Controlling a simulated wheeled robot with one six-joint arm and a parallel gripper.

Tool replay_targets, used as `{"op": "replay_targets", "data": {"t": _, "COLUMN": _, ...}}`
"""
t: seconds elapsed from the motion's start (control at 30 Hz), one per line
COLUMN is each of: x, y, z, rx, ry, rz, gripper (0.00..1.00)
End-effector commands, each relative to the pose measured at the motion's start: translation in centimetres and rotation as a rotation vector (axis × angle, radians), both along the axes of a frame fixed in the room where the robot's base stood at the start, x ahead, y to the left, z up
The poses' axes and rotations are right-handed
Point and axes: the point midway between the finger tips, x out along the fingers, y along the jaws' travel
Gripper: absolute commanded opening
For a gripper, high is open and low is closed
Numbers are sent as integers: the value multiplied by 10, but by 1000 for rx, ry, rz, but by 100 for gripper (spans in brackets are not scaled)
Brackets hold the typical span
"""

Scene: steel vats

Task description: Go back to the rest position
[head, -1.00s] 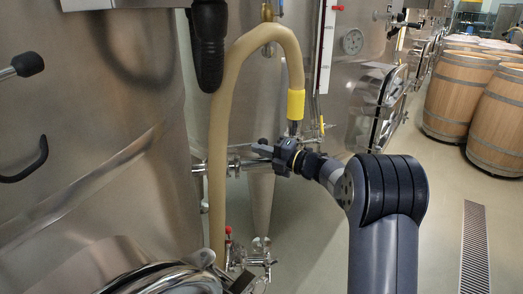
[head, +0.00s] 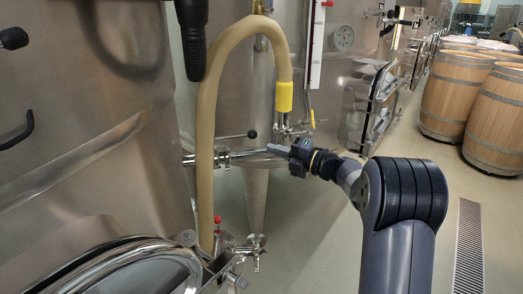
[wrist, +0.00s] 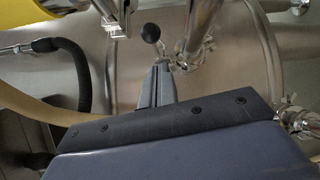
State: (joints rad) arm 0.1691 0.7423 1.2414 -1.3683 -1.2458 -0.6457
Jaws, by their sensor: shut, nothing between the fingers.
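My gripper (head: 268,149) is shut and empty, its thin fingers pointing left in the head view. It is just right of a steel pipe valve whose lever ends in a black ball (head: 252,134). In the wrist view the closed fingers (wrist: 155,82) point up toward the same black ball (wrist: 150,33), with a visible gap between them. My arm reaches in from the lower right, bent at a dark elbow.
A beige hose (head: 206,120) loops beside the valve, ending in a yellow cuff (head: 284,97). Steel vats (head: 80,130) stand left and behind. Wooden barrels (head: 457,95) stand at the right. Floor by the drain grate (head: 468,245) is clear.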

Motion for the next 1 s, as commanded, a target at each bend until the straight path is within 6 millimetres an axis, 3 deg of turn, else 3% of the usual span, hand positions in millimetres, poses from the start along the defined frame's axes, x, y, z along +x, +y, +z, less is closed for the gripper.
{"op": "replay_targets", "data": {"t": 0.1, "x": 0, "y": -19, "z": -2, "rx": -1, "ry": 0, "rz": -2, "gripper": 0}}
{"op": "replay_targets", "data": {"t": 0.23, "x": -1, "y": -29, "z": -2, "rx": 1, "ry": 1, "rz": 0, "gripper": 0}}
{"op": "replay_targets", "data": {"t": 0.63, "x": -1, "y": -32, "z": -2, "rx": 0, "ry": 1, "rz": 2, "gripper": 0}}
{"op": "replay_targets", "data": {"t": 0.77, "x": -1, "y": -25, "z": -2, "rx": -1, "ry": 0, "rz": 3, "gripper": 0}}
{"op": "replay_targets", "data": {"t": 1.0, "x": -1, "y": 14, "z": 1, "rx": 0, "ry": 1, "rz": 6, "gripper": 0}}
